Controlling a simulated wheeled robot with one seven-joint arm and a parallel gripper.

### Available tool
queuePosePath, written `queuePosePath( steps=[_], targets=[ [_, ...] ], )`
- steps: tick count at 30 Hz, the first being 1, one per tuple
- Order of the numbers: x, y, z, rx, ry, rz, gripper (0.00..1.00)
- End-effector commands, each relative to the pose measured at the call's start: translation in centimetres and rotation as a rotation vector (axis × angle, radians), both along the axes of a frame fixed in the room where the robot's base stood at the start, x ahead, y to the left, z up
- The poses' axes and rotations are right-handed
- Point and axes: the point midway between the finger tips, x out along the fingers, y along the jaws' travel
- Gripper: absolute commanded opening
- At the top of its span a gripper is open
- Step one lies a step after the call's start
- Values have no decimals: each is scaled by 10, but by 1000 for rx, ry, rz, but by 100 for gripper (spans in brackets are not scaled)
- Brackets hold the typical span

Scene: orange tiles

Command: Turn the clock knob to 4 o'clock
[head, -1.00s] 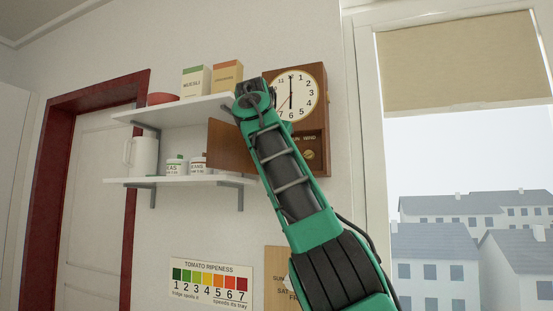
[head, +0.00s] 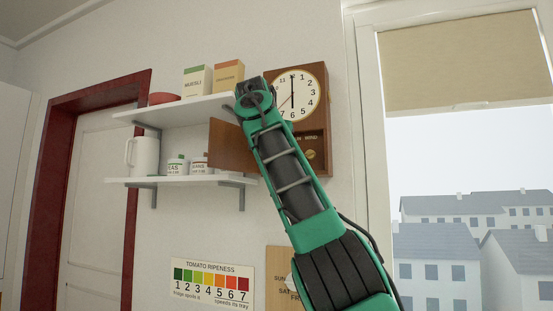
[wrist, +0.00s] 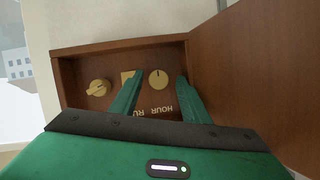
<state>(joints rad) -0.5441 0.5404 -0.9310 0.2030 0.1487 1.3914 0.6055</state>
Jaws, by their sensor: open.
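The wooden clock (head: 322,85) hangs on the wall with its lower door (head: 229,146) swung open to the left. Its white face (head: 299,97) shows dark hands in a vertical line, reading about 6 o'clock, and a thin red hand at lower left. In the upside-down wrist view, a round brass knob (wrist: 158,79) with a pointer line sits beside the word HOUR. My gripper (wrist: 158,84) is open, its green fingers on either side of this knob; I cannot tell whether they touch it. In the head view my arm hides the knob.
In the wrist view, a brass winding key (wrist: 97,88) and a square brass piece (wrist: 127,77), partly behind a finger, share the panel. The open door (wrist: 245,75) stands close on the right there. Shelves (head: 185,181) with boxes and jars are left of the clock.

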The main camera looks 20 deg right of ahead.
Motion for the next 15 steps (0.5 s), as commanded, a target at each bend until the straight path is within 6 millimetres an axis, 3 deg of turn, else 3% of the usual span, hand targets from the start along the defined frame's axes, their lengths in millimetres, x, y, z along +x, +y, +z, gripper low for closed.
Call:
queuePosePath(
  steps=[5, 15],
  targets=[
    [-14, 10, 6, 0, -1, 3, 42],
    [-66, 37, 27, 0, -1, 3, 42]
  ],
)
